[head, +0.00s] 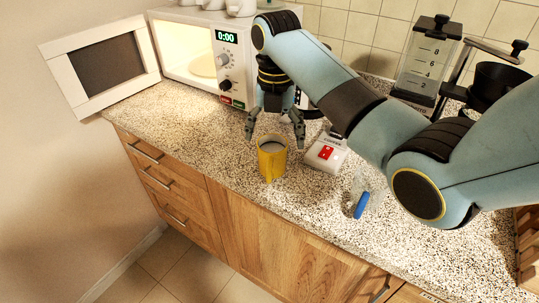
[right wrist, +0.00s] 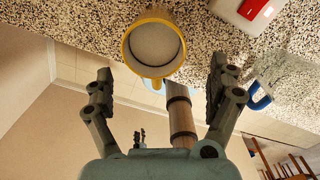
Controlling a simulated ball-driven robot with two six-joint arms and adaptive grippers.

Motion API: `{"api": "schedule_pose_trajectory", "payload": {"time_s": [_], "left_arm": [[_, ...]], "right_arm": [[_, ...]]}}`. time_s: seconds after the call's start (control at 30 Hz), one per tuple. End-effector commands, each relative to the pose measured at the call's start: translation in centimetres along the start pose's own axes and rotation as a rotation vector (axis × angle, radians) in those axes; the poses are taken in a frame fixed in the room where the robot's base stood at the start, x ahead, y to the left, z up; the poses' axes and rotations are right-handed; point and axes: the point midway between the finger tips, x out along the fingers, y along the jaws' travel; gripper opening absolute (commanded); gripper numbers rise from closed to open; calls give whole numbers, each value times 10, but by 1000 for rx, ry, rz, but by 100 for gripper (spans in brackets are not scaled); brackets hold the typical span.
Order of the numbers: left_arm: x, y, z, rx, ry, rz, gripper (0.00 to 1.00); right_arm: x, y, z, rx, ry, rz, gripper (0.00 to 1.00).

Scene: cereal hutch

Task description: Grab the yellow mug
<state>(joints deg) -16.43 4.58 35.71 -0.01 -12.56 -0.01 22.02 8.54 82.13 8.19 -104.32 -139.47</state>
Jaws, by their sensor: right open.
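The yellow mug (head: 271,162) stands upright on the speckled counter near its front edge. In the right wrist view the mug (right wrist: 128,46) shows its round rim and pale inside, with its handle pointing towards the gripper's base. My right gripper (head: 274,138) is open and empty, its fingers pointing down just behind and above the mug in the head view. In the right wrist view the right gripper (right wrist: 161,72) has its fingers spread wide to either side of the mug's handle end, apart from the mug.
A white device with a red switch (head: 326,152) sits right of the mug. A clear container with a blue part (head: 361,205) is farther right. The counter left of the mug is clear.

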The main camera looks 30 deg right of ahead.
Motion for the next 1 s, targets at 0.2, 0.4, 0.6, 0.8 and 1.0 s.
{"api": "schedule_pose_trajectory", "payload": {"time_s": [0.2, 0.4, 0.6, 0.8, 1.0], "left_arm": [[-6, 1, 50, 3, -71, 1, 38], [-12, -1, 6, 1, -8, 0, 38], [-11, -1, -7, 0, 11, 0, 38], [-11, 0, 13, 1, -18, 1, 38], [-12, 0, 22, 1, -31, 1, 38]], "right_arm": [[21, 2, 1, 2, 0, 1, 90], [50, 2, 2, 2, 2, -2, 90], [71, 3, 3, 2, -1, 1, 90], [72, 3, 3, 2, -2, 1, 90], [72, 3, 3, 2, -2, 1, 65]]}}
